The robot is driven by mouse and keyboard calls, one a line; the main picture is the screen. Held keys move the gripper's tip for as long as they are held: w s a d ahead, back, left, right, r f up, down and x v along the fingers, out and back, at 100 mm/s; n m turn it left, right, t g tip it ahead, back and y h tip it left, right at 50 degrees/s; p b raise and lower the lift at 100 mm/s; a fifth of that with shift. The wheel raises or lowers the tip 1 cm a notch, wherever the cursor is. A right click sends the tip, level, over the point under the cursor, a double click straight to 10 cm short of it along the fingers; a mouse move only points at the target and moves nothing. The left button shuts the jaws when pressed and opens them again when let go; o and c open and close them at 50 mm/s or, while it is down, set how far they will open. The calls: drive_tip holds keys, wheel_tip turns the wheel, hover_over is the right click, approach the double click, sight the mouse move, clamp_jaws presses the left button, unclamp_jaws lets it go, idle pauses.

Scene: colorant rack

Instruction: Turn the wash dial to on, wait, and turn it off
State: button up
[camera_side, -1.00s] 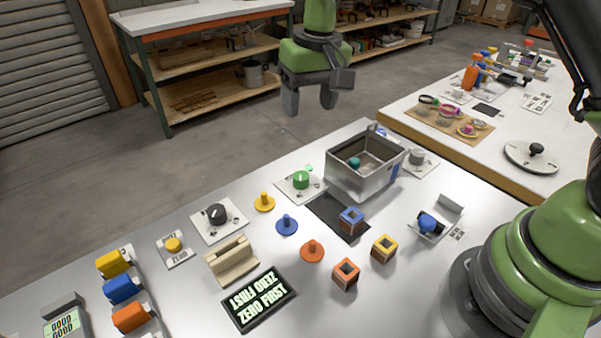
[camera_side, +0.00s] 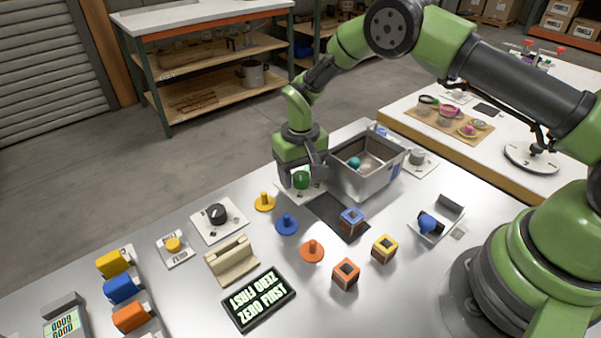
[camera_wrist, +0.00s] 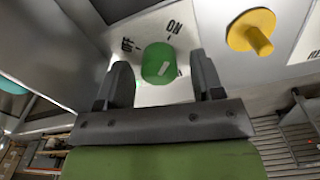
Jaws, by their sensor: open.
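The wash dial is a green round knob (camera_side: 301,180) on a white plate beside the metal basin. I cannot tell which label the mark points to. My gripper (camera_side: 301,174) is low over the dial, pointing down. In the wrist view my gripper (camera_wrist: 162,80) is open, with one finger on each side of the knob and a visible gap beside it. Finger contact is not visible.
The metal basin (camera_side: 366,180) with a teal ball (camera_side: 354,162) stands close right of my gripper. A yellow knobbed disc (camera_side: 265,202) and a black dial (camera_side: 217,214) lie to the left. Coloured cubes and a black sign (camera_side: 259,298) are nearer the front.

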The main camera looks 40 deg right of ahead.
sight(300, 175)
drive_tip(key=shift+f, duration=0.2)
drive_tip(key=shift+c, duration=0.2)
drive_tip(key=c, duration=0.9)
drive_tip(key=shift+n, duration=2.3)
drive_tip(key=o, duration=0.9)
drive_tip(key=shift+o, duration=0.2)
drive_tip(key=shift+r, duration=0.1)
wheel_tip(300, 175, up, 10)
